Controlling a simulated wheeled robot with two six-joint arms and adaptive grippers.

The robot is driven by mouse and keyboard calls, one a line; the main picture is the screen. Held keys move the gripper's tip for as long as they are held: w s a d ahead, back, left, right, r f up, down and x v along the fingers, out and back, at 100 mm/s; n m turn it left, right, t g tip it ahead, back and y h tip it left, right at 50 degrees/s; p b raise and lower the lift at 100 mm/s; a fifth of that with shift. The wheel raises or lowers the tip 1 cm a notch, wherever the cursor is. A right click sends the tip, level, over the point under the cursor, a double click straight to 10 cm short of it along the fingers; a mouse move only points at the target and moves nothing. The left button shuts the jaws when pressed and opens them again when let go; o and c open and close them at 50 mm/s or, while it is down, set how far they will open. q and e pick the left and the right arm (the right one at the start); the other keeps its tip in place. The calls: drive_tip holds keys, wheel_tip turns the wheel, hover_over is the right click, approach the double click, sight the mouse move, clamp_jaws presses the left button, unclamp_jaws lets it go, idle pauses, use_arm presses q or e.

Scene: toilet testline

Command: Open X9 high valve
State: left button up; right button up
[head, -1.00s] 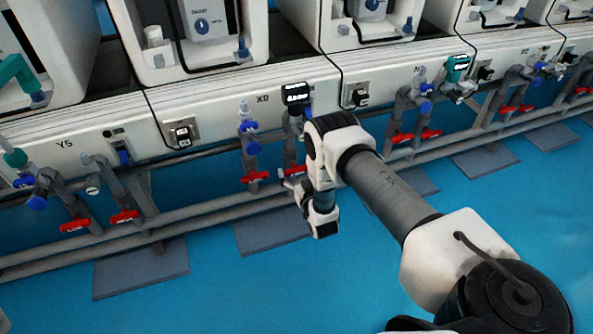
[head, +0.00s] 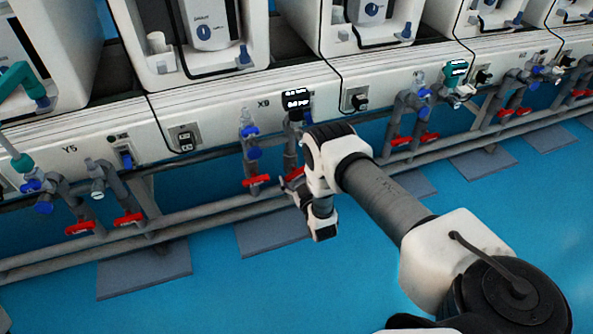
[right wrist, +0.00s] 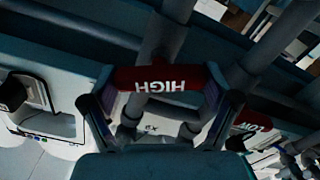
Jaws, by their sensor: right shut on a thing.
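The X9 panel label (head: 263,104) shows on the white front, above a pair of pipes with red valve handles. The red HIGH handle (right wrist: 160,78) lies across the right wrist view, its lettering upside down. My right gripper (right wrist: 160,104) is shut on it, with one finger at each end of the handle. In the head view, a bit of the HIGH handle (head: 294,174) shows beside my right gripper, which is partly hidden by its own arm. The red LOW handle (right wrist: 250,123) is at the right, outside the fingers. My left gripper is not in view.
The other X9 red handle (head: 256,181) is close on the left. Grey horizontal pipes (head: 180,217) run along the wall behind the valves. A small display (head: 295,98) sits above the gripped valve. The blue floor in front is clear.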

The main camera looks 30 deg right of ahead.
drive_tip(key=n+p, duration=0.2)
drive_tip(key=n, duration=0.4)
drive_tip(key=shift+a+n, duration=0.1)
drive_tip(key=shift+n, duration=0.2)
drive_tip(key=n+p, duration=0.1)
drive_tip(key=n, duration=0.2)
drive_tip(key=shift+f, duration=0.1)
drive_tip(key=shift+f+n, duration=0.1)
drive_tip(key=shift+n, duration=1.7)
drive_tip(key=o, duration=0.9)
